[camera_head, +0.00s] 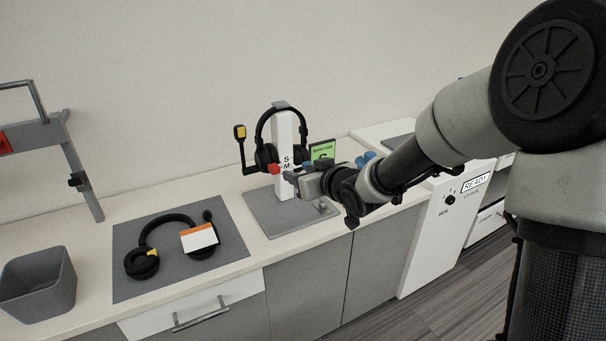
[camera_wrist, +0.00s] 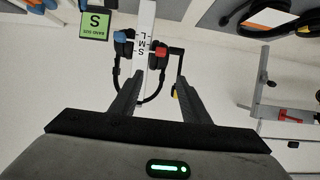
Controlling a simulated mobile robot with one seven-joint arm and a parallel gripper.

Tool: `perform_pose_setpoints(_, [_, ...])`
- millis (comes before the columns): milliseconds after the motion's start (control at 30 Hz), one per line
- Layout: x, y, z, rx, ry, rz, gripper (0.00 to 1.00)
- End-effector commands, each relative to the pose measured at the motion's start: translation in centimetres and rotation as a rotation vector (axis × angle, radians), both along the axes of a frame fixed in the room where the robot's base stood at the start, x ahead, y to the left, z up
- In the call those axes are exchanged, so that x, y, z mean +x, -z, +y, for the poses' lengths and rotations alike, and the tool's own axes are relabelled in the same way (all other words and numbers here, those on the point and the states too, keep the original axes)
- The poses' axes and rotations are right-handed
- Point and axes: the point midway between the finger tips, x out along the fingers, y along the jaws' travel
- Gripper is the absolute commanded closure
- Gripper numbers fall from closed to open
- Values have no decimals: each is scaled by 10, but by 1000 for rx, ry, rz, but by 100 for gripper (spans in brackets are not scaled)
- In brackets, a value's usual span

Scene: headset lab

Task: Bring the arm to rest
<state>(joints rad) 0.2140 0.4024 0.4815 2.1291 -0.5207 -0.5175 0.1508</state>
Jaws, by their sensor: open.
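My gripper (camera_head: 288,184) is at the end of my arm, which reaches in from the right. It is open in front of the white headset stand (camera_head: 282,130), low beside its column. A black headset (camera_head: 266,155) with a boom microphone hangs on the stand. In the wrist view, the two fingers (camera_wrist: 158,98) are spread and the hanging headset's band shows between them. Nothing is seen held. I cannot tell whether a finger touches the headset or stand.
A second headset (camera_head: 145,262) with a white and orange card lies on a grey mat (camera_head: 128,235). A grey bin (camera_head: 40,285) stands at the left. A green size sign (camera_head: 322,150) is behind my gripper. A white cabinet with a READY label (camera_head: 475,183) is at the right.

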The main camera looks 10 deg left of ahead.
Motion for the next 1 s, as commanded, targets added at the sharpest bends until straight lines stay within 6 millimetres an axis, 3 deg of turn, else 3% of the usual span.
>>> perform_pose_setpoints(267, [-3,-5,-11,-37,24,9,58])
perform_pose_setpoints(367, [-14,-16,-40,-123,93,42,58])
perform_pose_setpoints(433, [-30,-28,-72,-196,170,83,58])
perform_pose_setpoints(567, [-80,-54,-137,-295,342,190,58])
perform_pose_setpoints(700, [-153,-73,-187,-313,489,327,58])
perform_pose_setpoints(800, [-201,-77,-203,-304,540,415,58])
perform_pose_setpoints(1000, [-276,-76,-213,-257,576,550,58])
